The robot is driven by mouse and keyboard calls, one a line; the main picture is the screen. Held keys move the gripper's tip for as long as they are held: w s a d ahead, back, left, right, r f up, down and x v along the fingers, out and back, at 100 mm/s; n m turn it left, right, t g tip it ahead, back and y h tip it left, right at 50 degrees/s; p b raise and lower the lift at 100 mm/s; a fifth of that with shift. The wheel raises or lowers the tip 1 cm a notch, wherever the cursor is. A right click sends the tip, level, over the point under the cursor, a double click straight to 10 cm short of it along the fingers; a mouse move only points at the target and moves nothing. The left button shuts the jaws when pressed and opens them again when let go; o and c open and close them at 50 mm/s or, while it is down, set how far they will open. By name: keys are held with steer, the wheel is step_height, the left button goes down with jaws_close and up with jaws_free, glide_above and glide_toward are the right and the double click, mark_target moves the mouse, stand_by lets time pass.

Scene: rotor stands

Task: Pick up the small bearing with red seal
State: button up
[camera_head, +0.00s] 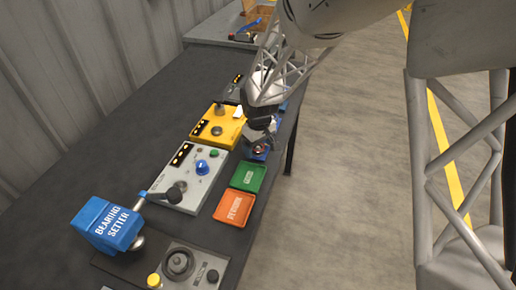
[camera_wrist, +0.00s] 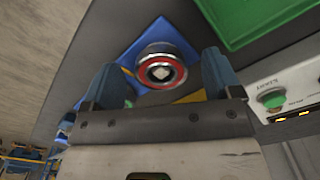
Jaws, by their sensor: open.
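The bearing with a red seal (camera_wrist: 152,76) shows in the wrist view as a metal ring with a red band and a pale centre. It sits on a blue tray (camera_wrist: 131,57), and it also shows small in the head view (camera_head: 260,149), just below my gripper (camera_head: 262,136). In the wrist view my gripper (camera_wrist: 160,68) is open. One blue-grey finger is on each side of the bearing in the picture, with visible gaps. I cannot tell how far above it the fingertips are.
A green tray (camera_head: 248,177) and an orange tray (camera_head: 234,208) lie nearer along the dark bench. A yellow box (camera_head: 217,127) and a grey panel with a blue knob (camera_head: 190,176) stand to the left. A blue bearing setter (camera_head: 107,225) stands at the lower left.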

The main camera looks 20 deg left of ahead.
steer(key=shift+c, duration=0.5)
steer(key=c, duration=1)
steer(key=shift+r, duration=0.1)
steer(key=shift+r, duration=0.7)
step_height(320, 180, up, 2)
steer(key=shift+r, duration=0.1)
steer(key=s+d, duration=0.3)
steer(key=s, duration=0.1)
steer(key=s+d, duration=0.3)
steer(key=s, duration=0.2)
steer(key=s+d+r, duration=0.1)
steer(key=s+d, duration=0.1)
steer(key=s, duration=0.2)
steer(key=shift+s+d+r, duration=0.1)
steer(key=shift+s+d, duration=0.05)
steer(key=shift+d, duration=0.25)
steer(key=w+a+r, duration=0.2)
steer(key=w+a, duration=0.6)
steer(key=w, duration=0.5)
steer(key=w+a+r, duration=0.2)
steer(key=w+a, duration=0.6)
steer(key=w, duration=0.6)
steer(key=w+a+r, duration=0.2)
steer(key=w+a, duration=0.6)
steer(key=w, duration=0.5)
steer(key=shift+w+a+r, duration=0.2)
steer(key=shift+a+r, duration=0.05)
steer(key=shift+r, duration=0.15)
